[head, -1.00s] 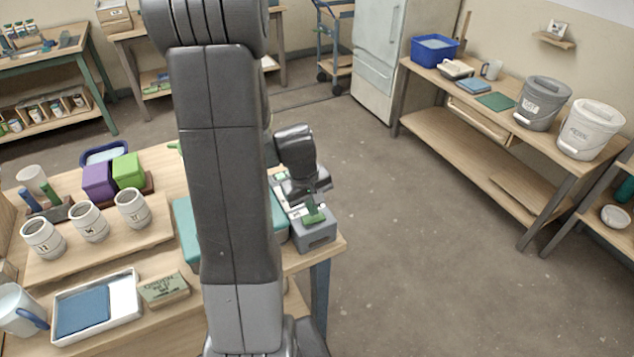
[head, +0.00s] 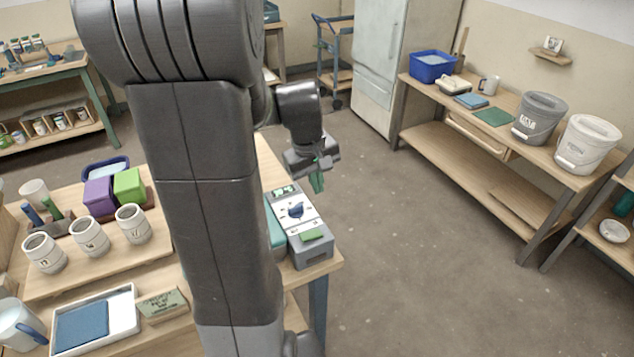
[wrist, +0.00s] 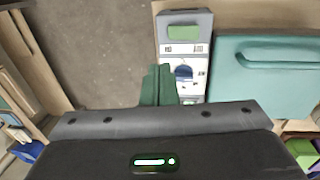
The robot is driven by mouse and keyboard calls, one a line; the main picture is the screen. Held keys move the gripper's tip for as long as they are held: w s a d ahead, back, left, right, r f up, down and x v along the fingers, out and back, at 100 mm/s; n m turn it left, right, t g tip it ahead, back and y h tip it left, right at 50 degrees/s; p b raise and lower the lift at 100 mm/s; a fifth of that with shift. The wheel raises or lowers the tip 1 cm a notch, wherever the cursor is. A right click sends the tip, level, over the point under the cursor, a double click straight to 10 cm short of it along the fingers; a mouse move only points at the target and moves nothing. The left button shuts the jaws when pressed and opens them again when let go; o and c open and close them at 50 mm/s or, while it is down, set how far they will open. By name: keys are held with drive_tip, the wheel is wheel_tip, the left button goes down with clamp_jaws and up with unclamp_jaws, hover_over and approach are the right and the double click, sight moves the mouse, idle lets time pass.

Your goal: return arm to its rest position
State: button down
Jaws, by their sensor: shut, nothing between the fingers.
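My gripper (head: 317,178) hangs in the air just right of the near table's edge, in the head view. Its green fingers are together with nothing between them; they also show in the wrist view (wrist: 158,86). My dark arm rises through the middle of the head view and hides part of the table. Beside the gripper, on the table's right end, sits a grey device (head: 300,228) with a white panel, a blue knob and a green pad. The device also shows in the wrist view (wrist: 184,60), apart from the fingers.
A teal case (wrist: 262,72) sits against the device. The near table (head: 150,262) holds white jars (head: 90,236), purple (head: 98,193) and green (head: 129,186) blocks and a white tray (head: 122,312). The right bench holds two buckets (head: 540,118). The floor (head: 420,250) between is clear.

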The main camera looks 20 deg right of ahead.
drive_tip(key=shift+f, duration=0.1)
hover_over(312, 233)
wheel_tip(312, 233, down, 10)
drive_tip(key=shift+s+f, duration=0.1)
drive_tip(key=shift+f, duration=0.15)
drive_tip(key=shift+d+f+b, duration=0.1)
drive_tip(key=shift+b, duration=0.95)
drive_tip(key=shift+a+r, duration=0.2)
drive_tip(key=shift+r, duration=0.85)
drive_tip(key=shift+a+r, duration=0.15)
drive_tip(key=shift+r, duration=0.85)
